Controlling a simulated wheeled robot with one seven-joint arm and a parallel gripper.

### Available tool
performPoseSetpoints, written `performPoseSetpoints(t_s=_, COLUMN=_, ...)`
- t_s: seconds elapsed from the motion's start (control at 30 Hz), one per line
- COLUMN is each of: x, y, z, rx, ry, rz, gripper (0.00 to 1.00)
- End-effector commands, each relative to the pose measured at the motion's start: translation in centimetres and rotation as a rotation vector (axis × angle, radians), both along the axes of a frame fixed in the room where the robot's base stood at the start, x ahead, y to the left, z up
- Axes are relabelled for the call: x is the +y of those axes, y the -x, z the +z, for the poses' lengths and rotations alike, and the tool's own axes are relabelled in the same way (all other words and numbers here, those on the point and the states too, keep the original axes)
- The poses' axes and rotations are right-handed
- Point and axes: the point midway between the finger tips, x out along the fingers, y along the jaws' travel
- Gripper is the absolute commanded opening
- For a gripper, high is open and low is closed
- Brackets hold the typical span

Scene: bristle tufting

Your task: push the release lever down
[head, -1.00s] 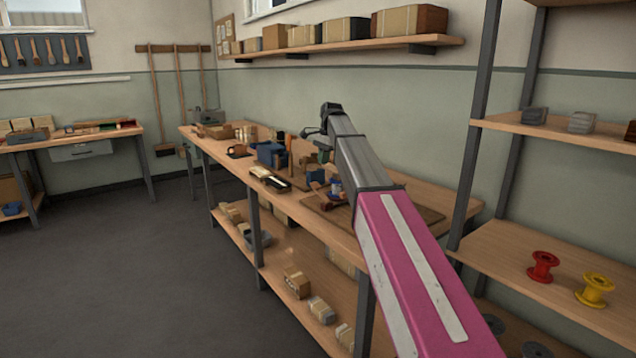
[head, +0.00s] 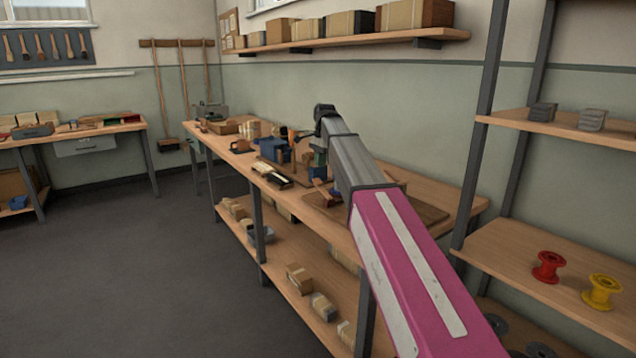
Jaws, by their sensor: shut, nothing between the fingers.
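My arm reaches over the long workbench (head: 378,180). My gripper (head: 302,136) is a small dark shape at the arm's far end, above the bench's middle part; its fingers are shut and empty. A blue machine-like thing (head: 272,150) stands on the bench to its left. A thin upright orange-brown part (head: 291,142) shows beside the blue thing, close to the gripper in the picture. I cannot tell whether this part is the release lever, or whether the gripper touches it. My arm hides part of the bench behind it.
Cartons (head: 298,278) sit on the lower shelf. A rack at right holds a red spool (head: 548,267) and a yellow spool (head: 602,291). The floor (head: 130,270) at left is clear.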

Motion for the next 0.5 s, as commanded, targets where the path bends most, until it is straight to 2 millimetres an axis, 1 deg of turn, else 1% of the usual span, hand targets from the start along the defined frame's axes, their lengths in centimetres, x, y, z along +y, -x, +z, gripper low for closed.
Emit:
performPoseSetpoints(t_s=0.3, x=0.3, y=0.3, z=-3.7, rx=0.001, ry=0.001, rz=0.0, gripper=0.0)
performPoseSetpoints(t_s=0.4, x=0.4, y=0.3, z=-4.6, rx=0.0, ry=0.0, rz=0.0, gripper=0.0)
performPoseSetpoints(t_s=0.5, x=0.4, y=0.3, z=-5.0, rx=0.0, ry=0.0, rz=0.0, gripper=0.0)
